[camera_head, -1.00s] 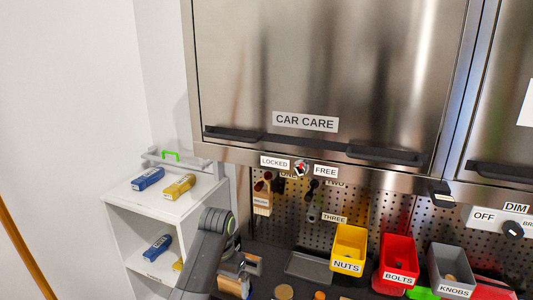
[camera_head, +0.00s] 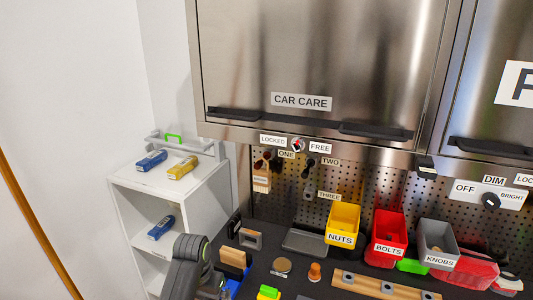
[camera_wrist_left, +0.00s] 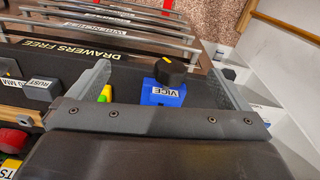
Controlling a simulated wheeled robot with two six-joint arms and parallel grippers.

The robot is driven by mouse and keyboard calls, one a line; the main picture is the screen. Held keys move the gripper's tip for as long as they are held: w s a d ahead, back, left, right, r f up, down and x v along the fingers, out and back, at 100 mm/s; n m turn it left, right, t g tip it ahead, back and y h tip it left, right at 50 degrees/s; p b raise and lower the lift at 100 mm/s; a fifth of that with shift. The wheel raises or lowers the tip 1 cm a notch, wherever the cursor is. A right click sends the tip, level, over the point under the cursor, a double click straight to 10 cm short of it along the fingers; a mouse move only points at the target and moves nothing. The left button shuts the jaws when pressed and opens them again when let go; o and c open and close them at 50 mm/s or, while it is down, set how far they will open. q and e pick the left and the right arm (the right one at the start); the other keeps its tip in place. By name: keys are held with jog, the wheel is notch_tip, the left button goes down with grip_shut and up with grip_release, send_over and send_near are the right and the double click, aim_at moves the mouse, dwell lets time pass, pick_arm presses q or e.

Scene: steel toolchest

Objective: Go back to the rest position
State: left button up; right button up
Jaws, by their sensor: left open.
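My left arm (camera_head: 188,265) comes in at the bottom left of the head view, beside the white shelf unit and over the bench's left end. In the left wrist view my left gripper (camera_wrist_left: 160,78) has its grey fingers wide apart, with no object held. A blue block labelled VICE (camera_wrist_left: 163,97), with a black knob (camera_wrist_left: 170,71) above it, shows between the fingers; I cannot tell how far below them it is. My right gripper is not in view.
The white shelf unit (camera_head: 130,205) holds blue and yellow items. Steel cabinet doors (camera_head: 320,60) are above. Drawer handles (camera_wrist_left: 110,33) show in the wrist view.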

pick_arm(q)
jog(key=s+a+f+n+t, duration=0.1)
jog(key=s+a+f, duration=0.2)
jog(key=s, duration=0.2)
jog(key=s+a+f+n, duration=0.1)
jog(key=s+a+f, duration=0.2)
jog(key=s+a, duration=0.15)
jog(key=s+a+r+n+t+y, duration=0.15)
jog(key=s+a, duration=0.25)
jog(key=s, duration=0.8)
jog(key=s+a+r+y, duration=0.1)
jog(key=s+a+r, duration=0.15)
jog(key=s, duration=0.85)
notch_tip(320, 180, down, 33)
jog(key=s+a+b, duration=0.1)
jog(key=a+b, duration=0.1)
jog(key=b, duration=0.6)
jog(key=s+f+g+b, duration=0.1)
jog(key=s+f+b, duration=0.2)
jog(key=s+f, duration=0.4)
jog(key=s+d+f+g+h+b, duration=0.1)
jog(key=s+f+b, duration=0.2)
jog(key=s+f, duration=0.5)
notch_tip(320, 180, down, 7)
jog(key=shift+f, duration=0.2)
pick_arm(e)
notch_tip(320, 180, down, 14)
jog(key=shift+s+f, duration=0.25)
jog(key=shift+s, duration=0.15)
